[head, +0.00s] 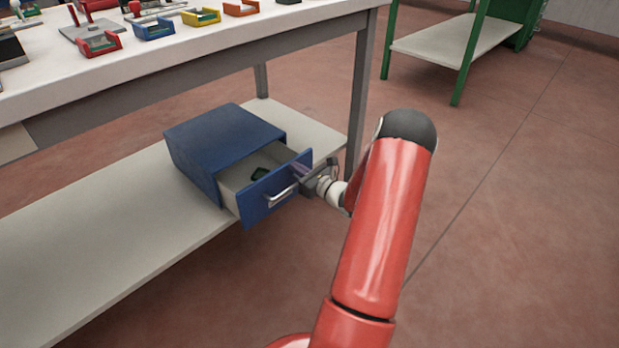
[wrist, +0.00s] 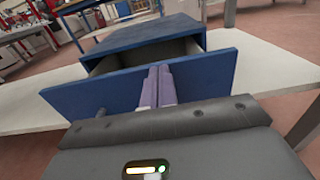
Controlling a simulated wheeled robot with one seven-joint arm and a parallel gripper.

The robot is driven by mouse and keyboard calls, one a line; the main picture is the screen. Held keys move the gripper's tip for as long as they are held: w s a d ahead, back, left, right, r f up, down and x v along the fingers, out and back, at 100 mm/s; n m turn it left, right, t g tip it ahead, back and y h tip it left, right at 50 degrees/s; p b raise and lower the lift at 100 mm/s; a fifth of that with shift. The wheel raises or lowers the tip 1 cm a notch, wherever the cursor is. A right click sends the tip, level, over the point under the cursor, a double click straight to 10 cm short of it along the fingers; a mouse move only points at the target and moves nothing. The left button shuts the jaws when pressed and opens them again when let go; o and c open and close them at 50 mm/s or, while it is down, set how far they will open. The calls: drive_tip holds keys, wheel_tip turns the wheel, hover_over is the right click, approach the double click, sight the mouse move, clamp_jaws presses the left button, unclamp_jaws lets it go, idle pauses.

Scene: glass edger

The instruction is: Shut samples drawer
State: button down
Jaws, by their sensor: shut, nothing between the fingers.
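The samples drawer is a blue drawer front (head: 267,196) with a silver bar handle (head: 283,194), pulled part way out of a blue cabinet (head: 222,143) on the lower shelf. The handle is mostly hidden there behind the gripper.
The cabinet stands on the pale lower shelf (head: 95,235) under a worktop (head: 200,40). A grey table leg (head: 362,95) rises just behind my gripper. Several coloured bins line the worktop edge, including a blue bin (head: 154,30). Red floor at right is clear.

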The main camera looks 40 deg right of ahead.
drive_tip(key=b, duration=0.2)
approach(264, 146)
drive_tip(key=w, duration=0.5)
drive_tip(key=shift+w+a, duration=0.15)
drive_tip(key=shift+w, duration=0.45)
